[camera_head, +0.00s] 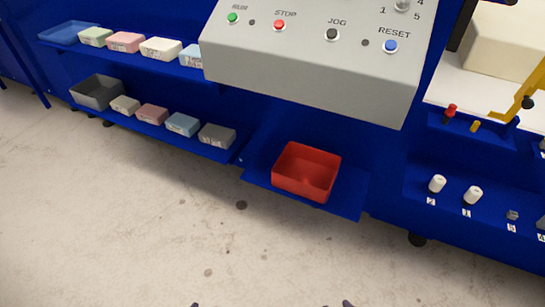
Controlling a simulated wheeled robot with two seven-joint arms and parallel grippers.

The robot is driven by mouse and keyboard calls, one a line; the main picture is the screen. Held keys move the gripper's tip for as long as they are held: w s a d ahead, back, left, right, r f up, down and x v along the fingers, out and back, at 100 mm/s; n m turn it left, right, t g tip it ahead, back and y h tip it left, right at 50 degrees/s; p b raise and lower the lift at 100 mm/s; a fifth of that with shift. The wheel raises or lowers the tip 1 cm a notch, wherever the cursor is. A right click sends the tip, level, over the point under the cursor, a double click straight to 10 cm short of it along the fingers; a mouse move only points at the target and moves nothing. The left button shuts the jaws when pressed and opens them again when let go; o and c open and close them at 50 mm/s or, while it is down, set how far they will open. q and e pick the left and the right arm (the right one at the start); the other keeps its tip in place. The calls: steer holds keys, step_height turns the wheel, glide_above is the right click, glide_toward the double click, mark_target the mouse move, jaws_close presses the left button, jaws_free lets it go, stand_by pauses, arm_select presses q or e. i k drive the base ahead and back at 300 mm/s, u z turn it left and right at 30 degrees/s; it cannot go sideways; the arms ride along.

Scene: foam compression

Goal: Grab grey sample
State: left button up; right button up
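The grey sample (217,136) is a small grey block with a pale label on its front. It lies at the right end of the lower blue shelf (170,134), just right of a light blue block (182,124). Small dark tips at the bottom edge appear to be my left gripper (195,304) and my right gripper (340,303). Both are far below the shelf in the picture and apart from the sample. Too little of them shows to tell their opening.
A dark grey bin (97,92), a beige block (125,104) and a pink block (152,113) share the lower shelf. More blocks and a blue tray (66,32) are on the upper shelf. A red bin (306,172) stands below the control panel (310,65). The floor is clear.

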mark_target(213, 135)
steer(key=u, duration=1.1)
steer(key=i, duration=1.65)
steer(key=z, duration=0.8)
steer(key=i, duration=0.5)
steer(key=z, duration=0.05)
